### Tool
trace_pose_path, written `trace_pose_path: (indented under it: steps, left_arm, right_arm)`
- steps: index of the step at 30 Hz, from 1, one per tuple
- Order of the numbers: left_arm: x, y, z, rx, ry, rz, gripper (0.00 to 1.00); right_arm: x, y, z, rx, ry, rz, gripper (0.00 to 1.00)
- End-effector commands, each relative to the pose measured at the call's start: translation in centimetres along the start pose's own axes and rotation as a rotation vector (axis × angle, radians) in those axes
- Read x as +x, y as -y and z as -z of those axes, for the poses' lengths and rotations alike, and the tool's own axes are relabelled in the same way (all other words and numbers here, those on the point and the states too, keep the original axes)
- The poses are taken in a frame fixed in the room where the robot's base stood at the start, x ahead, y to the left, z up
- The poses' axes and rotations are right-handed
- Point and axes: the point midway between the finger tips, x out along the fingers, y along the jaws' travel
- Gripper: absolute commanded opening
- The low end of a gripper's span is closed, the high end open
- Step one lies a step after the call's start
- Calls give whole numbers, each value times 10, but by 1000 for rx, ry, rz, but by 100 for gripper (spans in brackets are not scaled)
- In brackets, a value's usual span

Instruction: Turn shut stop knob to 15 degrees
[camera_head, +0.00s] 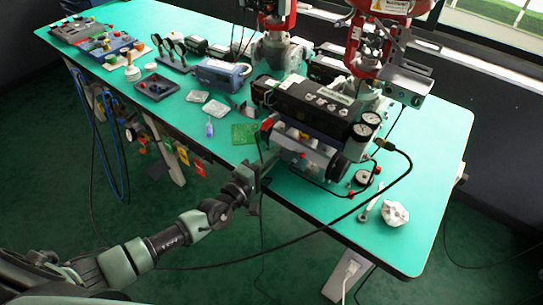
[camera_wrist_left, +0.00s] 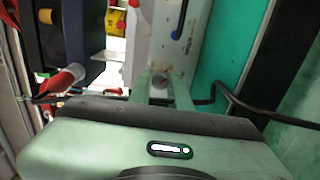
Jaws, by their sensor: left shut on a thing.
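The valve positioner (camera_head: 312,108) is a black and grey unit with gauges, standing on the green table's front half. My left gripper (camera_head: 266,165) reaches its front left end from the left. In the left wrist view, the two pale green fingers (camera_wrist_left: 160,80) point at a light grey housing (camera_wrist_left: 185,35) and close around a small knob at its near end. The fingers hide most of this knob, and its angle and markings cannot be read. My right gripper is in neither view.
The green table (camera_head: 430,125) holds a blue-grey box (camera_head: 222,75), a green circuit board (camera_head: 245,133) and a white knobbed part (camera_head: 395,213). A black cable (camera_wrist_left: 245,108) runs close to my fingers. A red-tipped connector (camera_wrist_left: 60,80) is left of them.

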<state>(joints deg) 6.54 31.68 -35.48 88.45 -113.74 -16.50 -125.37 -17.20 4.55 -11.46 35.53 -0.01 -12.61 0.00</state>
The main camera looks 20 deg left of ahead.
Motion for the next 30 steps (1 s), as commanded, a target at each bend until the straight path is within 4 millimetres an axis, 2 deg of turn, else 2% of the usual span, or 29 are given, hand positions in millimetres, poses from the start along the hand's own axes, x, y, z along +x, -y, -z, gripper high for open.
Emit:
trace_pose_path:
  steps: [11, 12, 14, 24, 26, 30]
  left_arm:
    - [-1, 3, 0, 6, 1, 6, 0]
    - [-1, 3, 0, 6, 1, 6, 24]
    - [-1, 3, 0, 6, 1, 5, 41]
    - [-2, 1, 0, 5, 0, 2, 41]
    - [-6, 2, 0, 6, 0, 3, 41]
    - [-28, 2, 0, 7, 1, 5, 41]
  right_arm:
    - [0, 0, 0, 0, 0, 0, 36]
    - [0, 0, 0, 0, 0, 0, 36]
    - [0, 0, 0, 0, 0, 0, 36]
    - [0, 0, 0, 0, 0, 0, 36]
    - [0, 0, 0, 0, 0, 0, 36]
    - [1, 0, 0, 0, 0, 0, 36]
